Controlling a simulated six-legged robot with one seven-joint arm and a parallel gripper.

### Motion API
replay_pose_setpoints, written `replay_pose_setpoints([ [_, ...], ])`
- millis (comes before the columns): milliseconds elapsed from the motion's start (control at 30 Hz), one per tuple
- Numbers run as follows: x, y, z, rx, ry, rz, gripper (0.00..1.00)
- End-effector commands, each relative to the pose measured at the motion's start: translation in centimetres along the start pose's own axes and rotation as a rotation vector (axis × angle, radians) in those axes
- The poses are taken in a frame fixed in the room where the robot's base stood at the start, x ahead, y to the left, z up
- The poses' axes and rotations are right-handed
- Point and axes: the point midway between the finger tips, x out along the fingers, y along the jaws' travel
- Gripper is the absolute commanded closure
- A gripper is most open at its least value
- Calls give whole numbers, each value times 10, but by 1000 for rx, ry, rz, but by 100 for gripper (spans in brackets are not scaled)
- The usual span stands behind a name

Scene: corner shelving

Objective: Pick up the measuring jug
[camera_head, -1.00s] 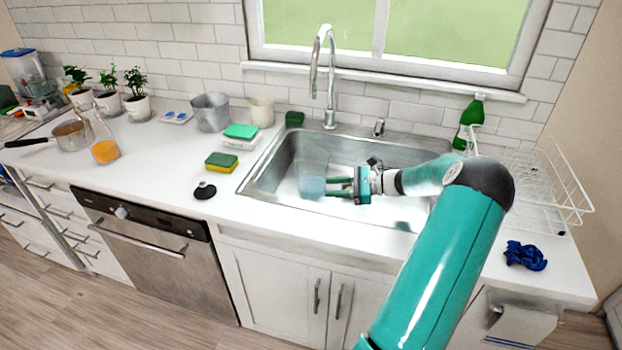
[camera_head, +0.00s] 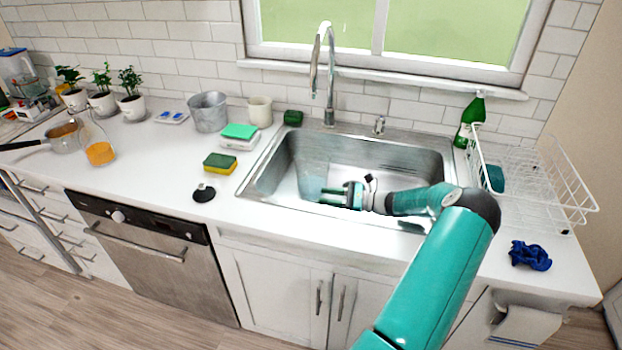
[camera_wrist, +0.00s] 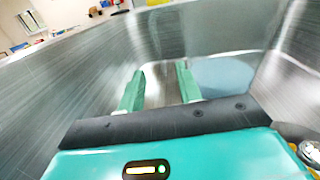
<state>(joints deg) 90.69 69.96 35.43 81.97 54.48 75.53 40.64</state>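In the head view a pale blue, see-through thing (camera_head: 312,187), probably the measuring jug, is in the left part of the steel sink (camera_head: 262,178). Its outline is faint and its handle cannot be made out. My gripper (camera_head: 330,193) is low in the sink, just right of it, with fingers pointing left. In the wrist view the two green fingers of my gripper (camera_wrist: 160,82) are apart, with no clear object held between them. A pale blue rounded patch (camera_wrist: 224,75) lies beside the right finger, outside the gap. I cannot tell whether they touch.
The sink walls surround my gripper closely. The faucet (camera_head: 329,80) stands behind the sink. A white wire rack (camera_head: 550,190) and green bottle (camera_head: 470,120) are at right. A sponge (camera_head: 220,163) and black stopper (camera_head: 203,193) lie left. A carafe of orange liquid (camera_head: 99,153) stands farther left.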

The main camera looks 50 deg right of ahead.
Motion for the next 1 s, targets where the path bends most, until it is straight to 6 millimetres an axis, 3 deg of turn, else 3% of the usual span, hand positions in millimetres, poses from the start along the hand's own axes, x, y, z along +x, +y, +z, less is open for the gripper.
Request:
replay_pose_setpoints([
  [167, 13, 0, 0, 1, -1, 1, 65],
  [500, 61, -1, 0, 0, 0, 1, 65],
  [767, 64, -1, 0, 0, 1, 0, 65],
  [933, 64, -1, 0, 0, 1, 0, 97],
  [1000, 64, -1, 0, 0, 1, 0, 100],
])
